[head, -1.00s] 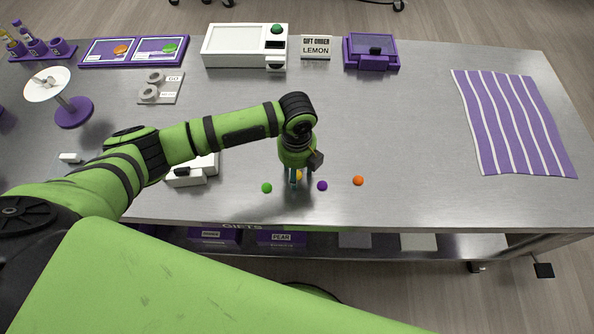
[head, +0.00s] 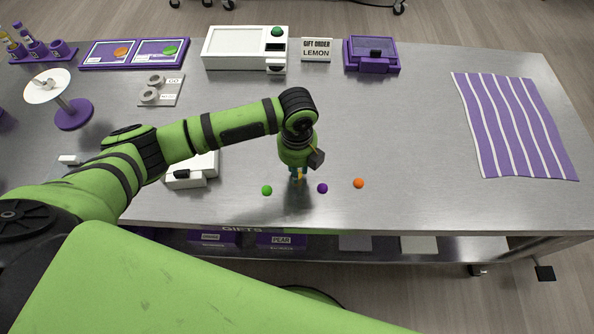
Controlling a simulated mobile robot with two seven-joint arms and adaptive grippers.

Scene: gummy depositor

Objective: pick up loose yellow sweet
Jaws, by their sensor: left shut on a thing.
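The loose yellow sweet (head: 299,180) is between the fingertips of my left gripper (head: 298,176), low over the steel table near its front edge. Only a small part of the sweet shows; the fingers and wrist hide the rest. The gripper points down and is shut on it. I cannot tell whether the sweet still touches the table. My right gripper is not in view.
A green sweet (head: 267,190) lies left of the gripper; a purple sweet (head: 322,188) and an orange sweet (head: 359,183) lie to its right. A striped purple cloth (head: 515,125) lies at right. The table's middle is clear.

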